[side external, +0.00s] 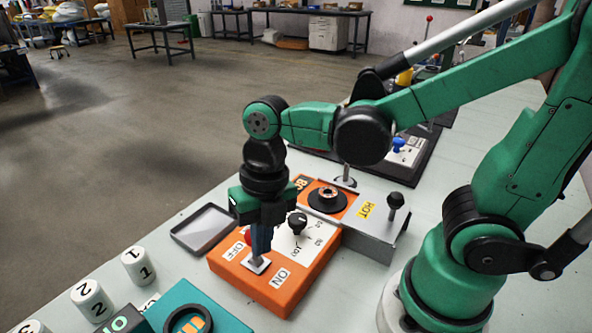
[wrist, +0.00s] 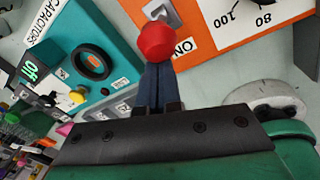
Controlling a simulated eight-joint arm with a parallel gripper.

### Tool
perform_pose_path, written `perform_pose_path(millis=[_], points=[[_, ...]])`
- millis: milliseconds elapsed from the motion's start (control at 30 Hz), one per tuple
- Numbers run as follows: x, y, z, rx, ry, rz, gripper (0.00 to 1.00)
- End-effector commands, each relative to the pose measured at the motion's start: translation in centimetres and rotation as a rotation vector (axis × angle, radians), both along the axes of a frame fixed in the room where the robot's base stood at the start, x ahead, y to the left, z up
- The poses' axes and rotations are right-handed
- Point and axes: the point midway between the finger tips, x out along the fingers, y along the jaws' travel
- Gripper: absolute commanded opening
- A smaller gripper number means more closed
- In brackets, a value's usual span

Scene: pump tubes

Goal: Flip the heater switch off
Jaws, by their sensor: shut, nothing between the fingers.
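The orange heater box (side external: 290,255) stands on the table with a white dial panel. Its switch plate (side external: 257,266) lies between an OFF label (side external: 237,249) and an ON label (side external: 282,277). The switch's red ball tip (side external: 247,237) shows at the OFF-side edge of my fingers; its stem is hidden there. In the wrist view the red ball (wrist: 157,42) covers my fingertips, with the plate (wrist: 161,11) beyond. My gripper (side external: 260,250) points down over the switch, its blue fingers shut and empty. The ball is right against the fingers or very near; contact is unclear.
A black dial knob (side external: 297,222) stands close behind my gripper. A grey tray (side external: 203,229) lies left of the box. A teal capacitor box (side external: 190,312) and white numbered cylinders (side external: 136,265) are in front. A grey metal unit marked HOT (side external: 367,212) adjoins the right.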

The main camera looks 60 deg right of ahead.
Motion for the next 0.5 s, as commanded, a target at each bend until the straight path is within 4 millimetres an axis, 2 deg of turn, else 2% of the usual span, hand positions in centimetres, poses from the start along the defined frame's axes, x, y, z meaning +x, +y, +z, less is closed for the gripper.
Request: perform_pose_path(millis=[33, 500], points=[[0.6, 0.0, 0.1, 0.000, 0.044, -0.003, 0.00], [3.5, 0.0, 0.4, 0.001, 0.037, -0.001, 0.00]])
